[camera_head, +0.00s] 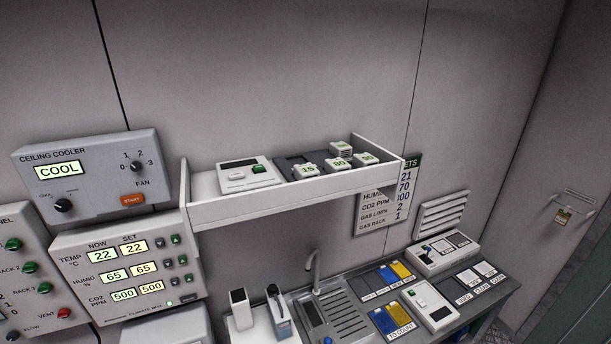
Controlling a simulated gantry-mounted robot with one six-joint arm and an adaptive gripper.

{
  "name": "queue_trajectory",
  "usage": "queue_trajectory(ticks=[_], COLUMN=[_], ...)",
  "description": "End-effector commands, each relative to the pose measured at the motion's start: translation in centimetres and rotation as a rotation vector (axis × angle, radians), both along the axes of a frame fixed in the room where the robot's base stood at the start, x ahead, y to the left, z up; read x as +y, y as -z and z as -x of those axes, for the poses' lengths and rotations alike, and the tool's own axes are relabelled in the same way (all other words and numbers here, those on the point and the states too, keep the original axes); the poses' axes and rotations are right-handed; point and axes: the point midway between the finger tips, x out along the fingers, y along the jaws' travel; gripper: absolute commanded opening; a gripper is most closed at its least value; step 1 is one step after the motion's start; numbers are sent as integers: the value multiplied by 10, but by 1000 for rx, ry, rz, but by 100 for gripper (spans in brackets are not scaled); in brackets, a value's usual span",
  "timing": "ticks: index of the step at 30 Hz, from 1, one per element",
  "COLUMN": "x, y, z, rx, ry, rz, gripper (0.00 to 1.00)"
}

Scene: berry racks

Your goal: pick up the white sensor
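No part of my gripper shows in the head view. I cannot tell for sure which thing is the white sensor. A small upright white device (239,308) with a dark spot near its top stands at the left end of the bench, on a white base. A blue-grey handheld device (280,313) stands close to its right on the same base. On the wall shelf (290,195) sit several small white blocks with green numbers, such as a block marked 15 (307,170).
A sink with a tap (315,270) is right of the handheld device. Blue and yellow trays (393,320) and white boxes (432,306) crowd the bench. Control panels (130,260) are at left. The shelf has a raised front lip and overhangs the bench's back.

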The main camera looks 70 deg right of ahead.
Motion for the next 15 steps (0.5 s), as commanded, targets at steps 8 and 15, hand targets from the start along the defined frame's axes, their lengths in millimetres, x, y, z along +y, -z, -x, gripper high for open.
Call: queue_trajectory(ticks=[8,15], x=[0,0], y=[0,0], z=[0,0], rx=[0,0], ry=[0,0], rz=[0,0], gripper=[0,12])
